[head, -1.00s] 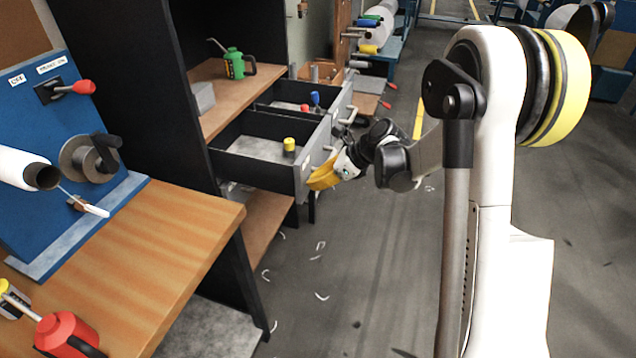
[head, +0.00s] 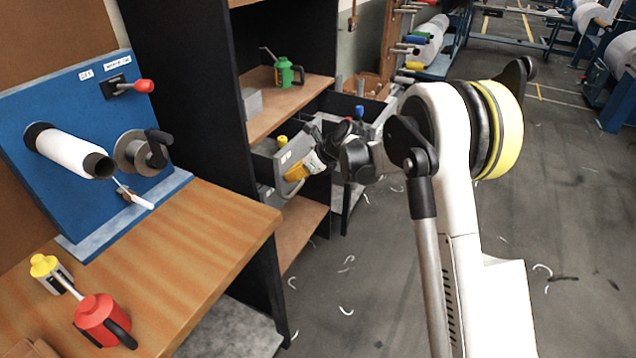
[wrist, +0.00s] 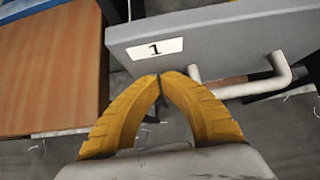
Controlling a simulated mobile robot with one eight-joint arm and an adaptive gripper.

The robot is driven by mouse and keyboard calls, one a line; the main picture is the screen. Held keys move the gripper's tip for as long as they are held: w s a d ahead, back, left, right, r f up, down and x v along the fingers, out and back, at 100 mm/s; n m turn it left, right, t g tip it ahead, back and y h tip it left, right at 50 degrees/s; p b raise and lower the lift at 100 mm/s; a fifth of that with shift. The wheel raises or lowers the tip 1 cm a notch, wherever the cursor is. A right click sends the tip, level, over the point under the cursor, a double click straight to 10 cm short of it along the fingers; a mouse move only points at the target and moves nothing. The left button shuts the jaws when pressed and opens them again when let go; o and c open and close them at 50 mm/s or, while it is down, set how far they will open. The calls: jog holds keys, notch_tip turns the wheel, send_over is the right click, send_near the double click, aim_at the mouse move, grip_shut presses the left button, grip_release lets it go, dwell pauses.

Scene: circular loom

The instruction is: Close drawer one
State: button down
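Drawer one is the nearer grey drawer in the cabinet; its front (head: 288,158) stands a little out, and a yellow-topped item (head: 282,140) shows inside behind it. In the wrist view the drawer front (wrist: 225,45) fills the top, with a white label "1" (wrist: 155,48) and a bar handle (wrist: 250,85) to the label's right. My gripper (head: 292,174) is at the drawer front. In the wrist view its yellow fingertips (wrist: 160,76) meet at the panel's lower edge, left of the handle, and hold nothing. I cannot tell whether they touch the panel.
A second drawer with a blue-topped item (head: 360,111) stands open farther back. A green can (head: 287,72) sits on the shelf above. A wooden table (head: 190,255) with a red can (head: 100,318) is at the front left. The floor (head: 390,260) right of the cabinet is mostly clear, with scattered white scraps.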

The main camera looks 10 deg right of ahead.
aim_at(271, 167)
jog(key=w+a, duration=0.1)
jog(key=a, duration=0.1)
jog(key=w+a, duration=0.3)
jog(key=a, duration=0.1)
jog(key=shift+w, duration=0.15)
